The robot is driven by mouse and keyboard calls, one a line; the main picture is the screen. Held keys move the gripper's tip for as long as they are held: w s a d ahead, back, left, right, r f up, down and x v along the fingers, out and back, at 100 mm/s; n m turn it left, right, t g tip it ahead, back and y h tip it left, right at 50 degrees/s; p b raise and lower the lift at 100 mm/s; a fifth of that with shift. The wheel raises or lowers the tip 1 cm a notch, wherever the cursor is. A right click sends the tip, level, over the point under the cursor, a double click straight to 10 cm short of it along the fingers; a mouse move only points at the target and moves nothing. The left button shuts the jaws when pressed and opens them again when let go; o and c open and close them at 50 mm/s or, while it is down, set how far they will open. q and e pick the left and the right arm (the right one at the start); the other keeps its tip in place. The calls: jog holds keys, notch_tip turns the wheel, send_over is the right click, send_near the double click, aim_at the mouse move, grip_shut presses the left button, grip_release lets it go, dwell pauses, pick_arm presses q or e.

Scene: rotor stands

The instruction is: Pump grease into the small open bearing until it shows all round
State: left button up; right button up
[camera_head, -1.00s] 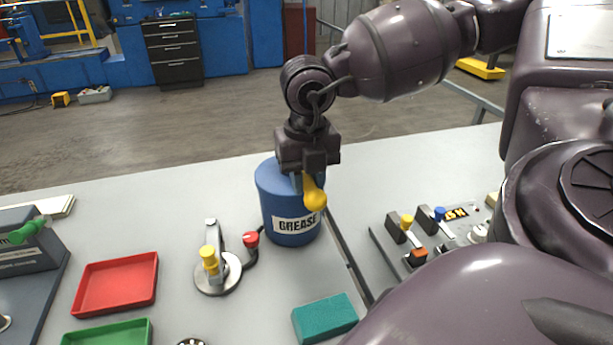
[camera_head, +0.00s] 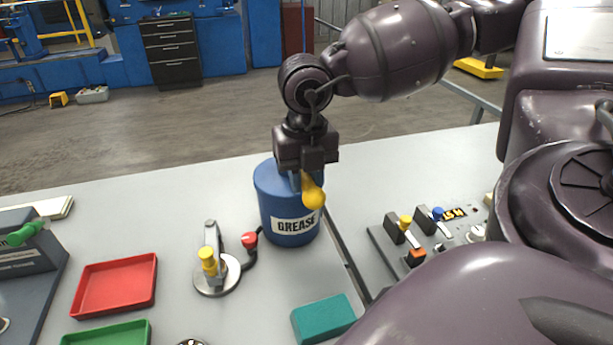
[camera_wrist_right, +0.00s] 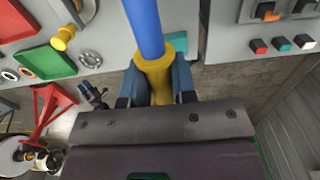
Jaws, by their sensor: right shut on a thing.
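A blue can labelled GREASE (camera_head: 289,218) stands upright on the grey bench. My right gripper (camera_head: 305,176) is beside and partly in front of its top, shut on a yellow-ended handle (camera_head: 313,194). In the right wrist view the fingers (camera_wrist_right: 155,88) close round the handle's yellow part (camera_wrist_right: 154,72), with a blue shaft (camera_wrist_right: 146,28) running on from it. A small ringed part (camera_head: 190,342), probably the open bearing, is cut off at the bottom edge. It seems to show in the wrist view (camera_wrist_right: 91,58). Any grease in it cannot be made out. My left gripper is not in view.
A metal fixture with a yellow knob (camera_head: 207,262) and a red knob (camera_head: 249,240) stand left of the can. A red tray (camera_head: 115,284), green tray (camera_head: 107,334) and teal block (camera_head: 323,320) lie nearby. A switch panel (camera_head: 425,243) is at right.

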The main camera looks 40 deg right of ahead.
jog(key=shift+w+r+p, duration=0.1)
jog(key=shift+r+p, duration=0.8)
jog(key=shift+r, duration=0.65)
jog(key=o, duration=0.8)
jog(key=shift+r, duration=0.1)
jog(key=shift+r+p, duration=1.25)
jog(key=shift+r, duration=0.85)
jog(key=shift+r+p, duration=0.65)
jog(key=shift+r, duration=0.65)
